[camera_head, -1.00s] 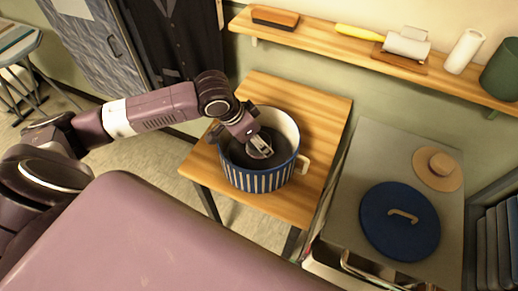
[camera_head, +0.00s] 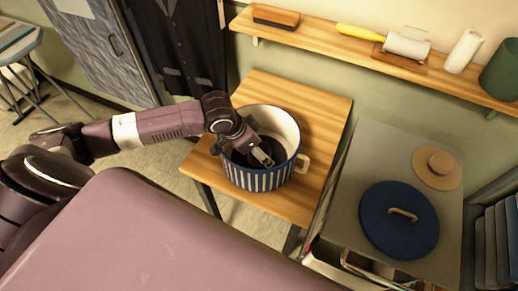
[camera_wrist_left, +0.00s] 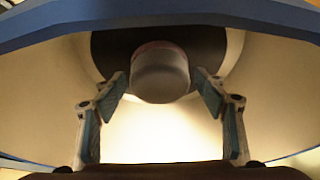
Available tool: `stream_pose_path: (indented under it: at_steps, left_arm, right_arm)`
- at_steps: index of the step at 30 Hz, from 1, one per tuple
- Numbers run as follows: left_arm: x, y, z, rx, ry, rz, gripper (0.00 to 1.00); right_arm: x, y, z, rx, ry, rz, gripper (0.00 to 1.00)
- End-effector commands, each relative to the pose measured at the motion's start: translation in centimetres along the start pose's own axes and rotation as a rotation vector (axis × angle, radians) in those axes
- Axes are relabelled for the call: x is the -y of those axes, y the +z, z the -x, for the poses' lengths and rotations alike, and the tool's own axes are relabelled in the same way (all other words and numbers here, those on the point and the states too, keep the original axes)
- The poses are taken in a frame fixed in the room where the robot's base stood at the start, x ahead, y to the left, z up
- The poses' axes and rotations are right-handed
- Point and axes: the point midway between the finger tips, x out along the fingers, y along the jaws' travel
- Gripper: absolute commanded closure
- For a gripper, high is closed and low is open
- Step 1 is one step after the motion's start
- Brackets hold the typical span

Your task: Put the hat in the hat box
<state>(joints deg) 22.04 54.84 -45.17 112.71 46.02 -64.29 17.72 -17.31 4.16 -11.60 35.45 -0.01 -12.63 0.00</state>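The hat box (camera_head: 262,180) is a round, blue-and-cream striped tub with a side handle, upright and uncovered on a wooden table. A dark hat with a wide brim lies inside it; in the left wrist view its greyish crown (camera_wrist_left: 160,75) stands in front of the dark brim. My left gripper (camera_head: 265,157) reaches down into the box from the left. Its fingers (camera_wrist_left: 160,90) are open, on either side of the crown and apart from it. The gripper hides part of the hat in the head view. A blue round lid (camera_head: 400,220) with a tan handle lies on the grey cabinet.
A tan hat (camera_head: 438,168) sits behind the lid on the grey cabinet (camera_head: 365,150). The wooden table (camera_head: 312,105) has free room behind the box. A wall shelf (camera_head: 335,45) holds a brush, a roller and other items. A garment hangs behind my arm.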

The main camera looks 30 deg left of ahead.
Motion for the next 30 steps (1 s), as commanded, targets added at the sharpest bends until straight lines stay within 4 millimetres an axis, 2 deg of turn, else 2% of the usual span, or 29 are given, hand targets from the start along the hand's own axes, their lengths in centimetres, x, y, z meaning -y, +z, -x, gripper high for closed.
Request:
stream_pose_path:
  at_steps: [11,14,24,30]
  left_arm:
    - [0.1,-0.1,0.5,0.0,-0.001,0.0,0.31]
    - [0.1,-0.1,1.7,-0.002,-0.002,0.0,0.31]
    - [0.1,-0.1,8.9,-0.001,-0.004,-0.002,0.31]
    - [0.1,-0.1,11.6,-0.001,-0.002,0.0,0.31]
  right_arm:
    - [-0.6,-0.2,-0.1,-0.004,0.006,0.002,0.6]
    - [-0.8,-0.2,-0.2,-0.004,0.009,0.002,0.6]
    - [-1.0,-0.1,-0.9,-0.003,0.011,0.0,0.6]
    - [-1.0,-0.1,-1.1,-0.003,0.011,0.0,0.6]
